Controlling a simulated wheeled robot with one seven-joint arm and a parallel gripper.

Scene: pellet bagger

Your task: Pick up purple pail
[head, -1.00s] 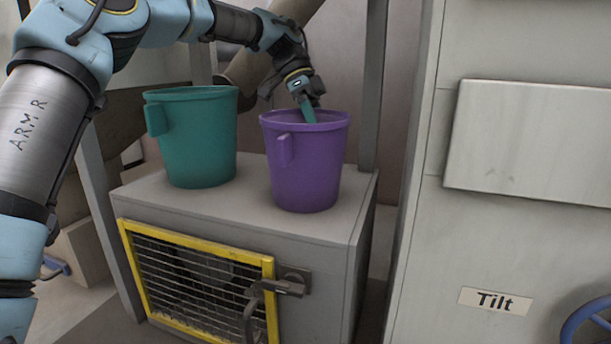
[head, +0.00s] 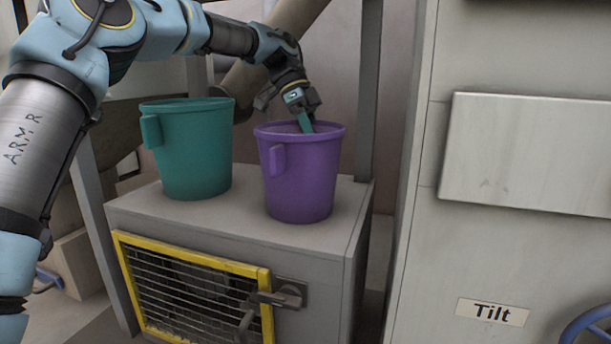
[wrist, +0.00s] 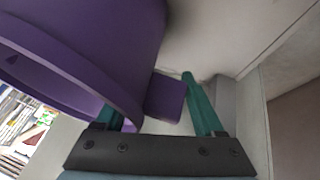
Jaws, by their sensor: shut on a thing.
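The purple pail (head: 300,188) stands upright on top of a grey cabinet in the head view, with a tab-like handle on its near left side. My gripper (head: 306,125) reaches down over its far rim, and a teal finger shows inside the opening. In the wrist view the purple pail (wrist: 105,40) fills the upper left. My gripper (wrist: 157,105) has one finger partly hidden by the rim and the other outside, with a purple tab between them. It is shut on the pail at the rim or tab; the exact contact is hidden.
A teal pail (head: 190,160) stands just left on the same grey cabinet (head: 235,225). A yellow-framed mesh door (head: 195,290) with a latch (head: 285,295) is on the cabinet's front. A post (head: 367,90) rises behind on the right, near a tall grey panel (head: 450,245).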

